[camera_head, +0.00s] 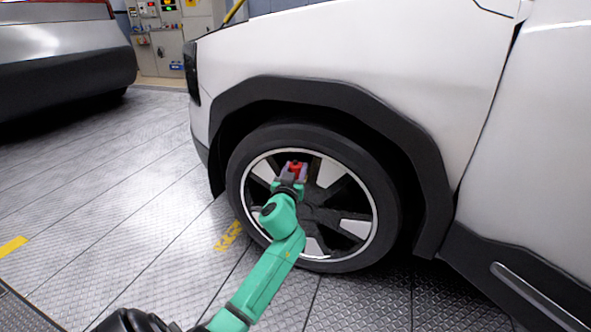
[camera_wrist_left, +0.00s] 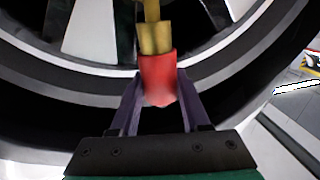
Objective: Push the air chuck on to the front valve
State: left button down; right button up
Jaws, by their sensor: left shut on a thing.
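My left gripper (camera_head: 293,175) is in front of the upper part of the front wheel (camera_head: 345,228). It is shut on the air chuck, whose red body (camera_wrist_left: 158,80) shows between the two purple fingers in the left wrist view. A brass piece (camera_wrist_left: 154,38) stands in line with the far end of the red body, with a narrower brass part beyond it. I cannot tell where the chuck ends and the valve begins, or whether the chuck is seated. The red part also shows small in the head view (camera_head: 296,167). My right gripper is not in view.
The white car's dark wheel arch (camera_head: 330,92) curves close above the tyre. The car's side and dark sill (camera_head: 520,270) are at the right. Another car (camera_head: 60,50) stands at the far left. The plated floor (camera_head: 110,190) between them is clear.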

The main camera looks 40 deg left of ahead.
pick_arm(q)
jog(key=shift+f+b, duration=0.8)
jog(key=shift+f, duration=0.05)
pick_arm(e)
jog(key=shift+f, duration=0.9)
pick_arm(q)
jog(key=shift+c, duration=1.5)
grip_release()
jog(key=shift+s+d, duration=0.15)
jog(key=p+v, duration=0.2)
jog(key=v, duration=1.2)
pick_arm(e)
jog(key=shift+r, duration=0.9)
pick_arm(q)
jog(key=shift+s, duration=0.1)
